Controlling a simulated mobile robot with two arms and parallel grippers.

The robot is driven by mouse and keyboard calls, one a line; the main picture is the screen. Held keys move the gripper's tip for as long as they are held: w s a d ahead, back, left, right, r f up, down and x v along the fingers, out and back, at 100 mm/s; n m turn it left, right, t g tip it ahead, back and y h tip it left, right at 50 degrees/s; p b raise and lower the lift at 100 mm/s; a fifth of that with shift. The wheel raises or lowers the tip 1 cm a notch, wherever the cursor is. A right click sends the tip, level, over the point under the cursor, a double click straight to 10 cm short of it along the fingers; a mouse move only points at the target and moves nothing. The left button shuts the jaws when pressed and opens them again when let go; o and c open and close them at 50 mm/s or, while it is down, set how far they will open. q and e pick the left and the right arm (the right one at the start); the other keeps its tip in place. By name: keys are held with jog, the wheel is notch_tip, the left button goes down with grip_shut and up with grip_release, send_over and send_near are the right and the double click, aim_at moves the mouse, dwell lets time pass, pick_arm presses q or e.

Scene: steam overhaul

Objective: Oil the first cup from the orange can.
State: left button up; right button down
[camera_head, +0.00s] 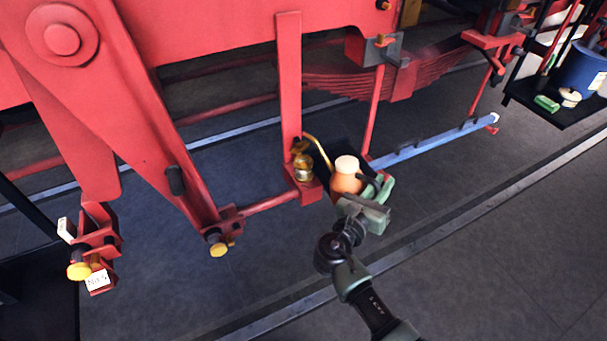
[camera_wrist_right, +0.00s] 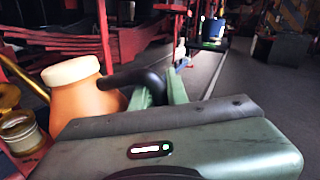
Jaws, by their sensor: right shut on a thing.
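The orange can (camera_head: 346,180) has a pale cap and a dark handle. My right gripper (camera_head: 376,188) is shut on that handle. The can's thin brass spout (camera_head: 322,153) arches toward a brass-and-amber oil cup (camera_head: 303,167) on a red bracket. The spout end is close above or beside the cup's top; whether it touches or lets oil out I cannot tell. In the right wrist view, the can (camera_wrist_right: 84,103) leans slightly left, with the cup (camera_wrist_right: 19,132) at the left edge. My left gripper is not in view.
Red rods and the hanger post (camera_head: 289,80) stand close around the cup. A blue-grey bar (camera_head: 430,145) lies behind the can. At left is a red bracket with a yellow knob (camera_head: 79,271) and a label. A dark tray (camera_head: 545,105) holds a blue bucket (camera_head: 582,70). The front floor is clear.

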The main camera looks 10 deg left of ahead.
pick_arm(q)
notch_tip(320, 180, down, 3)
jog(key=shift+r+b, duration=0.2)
jog(key=shift+b, duration=0.45)
pick_arm(e)
jog(key=shift+w+a+r+m, duration=0.1)
jog(key=shift+w+a+m, duration=0.1)
jog(key=shift+m, duration=0.8)
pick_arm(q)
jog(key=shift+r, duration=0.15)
pick_arm(e)
jog(key=shift+s, duration=0.1)
